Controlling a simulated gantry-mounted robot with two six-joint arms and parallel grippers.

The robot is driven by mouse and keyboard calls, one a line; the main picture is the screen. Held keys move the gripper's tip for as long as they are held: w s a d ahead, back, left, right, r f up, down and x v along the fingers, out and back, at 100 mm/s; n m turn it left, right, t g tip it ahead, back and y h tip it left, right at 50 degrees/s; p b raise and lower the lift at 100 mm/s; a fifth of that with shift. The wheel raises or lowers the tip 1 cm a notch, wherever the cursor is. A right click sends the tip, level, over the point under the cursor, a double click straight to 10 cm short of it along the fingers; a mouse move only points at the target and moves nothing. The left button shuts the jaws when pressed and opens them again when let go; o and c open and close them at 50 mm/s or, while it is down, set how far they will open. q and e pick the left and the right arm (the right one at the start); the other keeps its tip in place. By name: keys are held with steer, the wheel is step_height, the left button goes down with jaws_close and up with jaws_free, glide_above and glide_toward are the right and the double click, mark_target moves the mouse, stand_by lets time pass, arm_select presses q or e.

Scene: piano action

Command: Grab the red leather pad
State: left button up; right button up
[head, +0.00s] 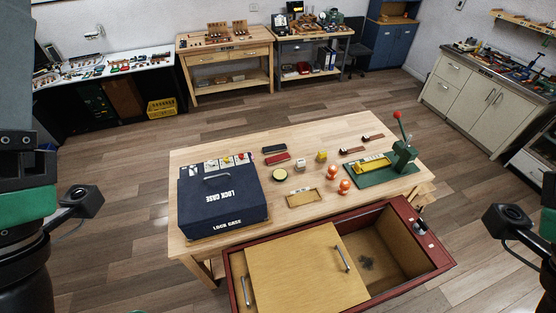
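The red leather pad (277,158) looks like a small, flat red block lying on the wooden table (220,150), left of the table's middle. A similar dark pad (274,149) lies just behind it. Parts of my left arm show at the left edge, and part of my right arm shows at the right edge. Both are far from the pad. The fingertips of neither gripper show. Nothing is touching the red pad.
A dark blue lock case (222,199) stands left of the pad. A green press (403,157) stands right. A red-framed drawer (398,245) is open in front.

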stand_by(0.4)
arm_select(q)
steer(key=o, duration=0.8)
